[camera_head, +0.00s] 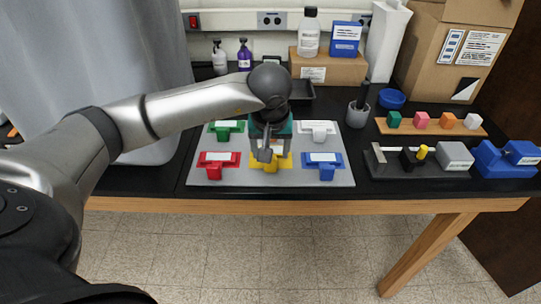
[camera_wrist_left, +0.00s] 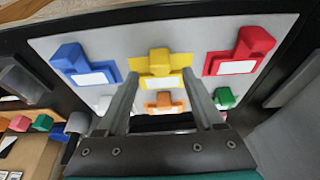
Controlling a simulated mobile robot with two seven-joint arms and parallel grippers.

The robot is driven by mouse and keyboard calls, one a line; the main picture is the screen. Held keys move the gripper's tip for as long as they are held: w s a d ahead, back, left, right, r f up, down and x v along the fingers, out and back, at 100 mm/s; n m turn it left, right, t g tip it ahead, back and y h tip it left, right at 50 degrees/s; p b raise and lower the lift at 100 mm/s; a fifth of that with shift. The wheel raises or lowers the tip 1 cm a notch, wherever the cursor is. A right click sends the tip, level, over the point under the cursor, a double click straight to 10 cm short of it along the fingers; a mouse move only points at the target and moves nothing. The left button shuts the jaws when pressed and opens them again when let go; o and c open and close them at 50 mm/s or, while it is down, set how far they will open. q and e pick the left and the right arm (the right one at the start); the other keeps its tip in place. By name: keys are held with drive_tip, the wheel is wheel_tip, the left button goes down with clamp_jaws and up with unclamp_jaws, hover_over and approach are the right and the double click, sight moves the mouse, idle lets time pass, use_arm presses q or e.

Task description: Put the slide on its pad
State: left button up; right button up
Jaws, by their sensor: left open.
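A grey board (camera_head: 340,180) carries coloured pads with white labels and blocks: red (camera_head: 215,165), yellow (camera_head: 284,161), blue (camera_head: 326,165), green (camera_head: 226,131) and white (camera_head: 318,131). I cannot tell which piece is the slide. My left gripper (camera_head: 265,153) is over the board's middle, pointing down, hiding the middle back pad. The left wrist view shows its open fingers (camera_wrist_left: 160,78) with the yellow block (camera_wrist_left: 158,60) just past the tips and an orange block (camera_wrist_left: 164,101) between them in the picture. Nothing appears held. My right gripper is not in view.
Right of the board are a dark rail fixture (camera_head: 385,170) with a yellow knob, a grey block (camera_head: 455,156) and a blue fixture (camera_head: 500,158). Behind stand a strip of small cubes (camera_head: 430,129), a grey cup (camera_head: 357,115) and bottles (camera_head: 310,35). The table's front edge is close.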

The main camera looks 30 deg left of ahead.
use_arm(q)
drive_tip(key=v, duration=0.7)
drive_tip(key=shift+r+p, duration=0.3)
drive_tip(key=shift+r, duration=0.1)
drive_tip(key=shift+s, duration=0.15)
idle(0.4)
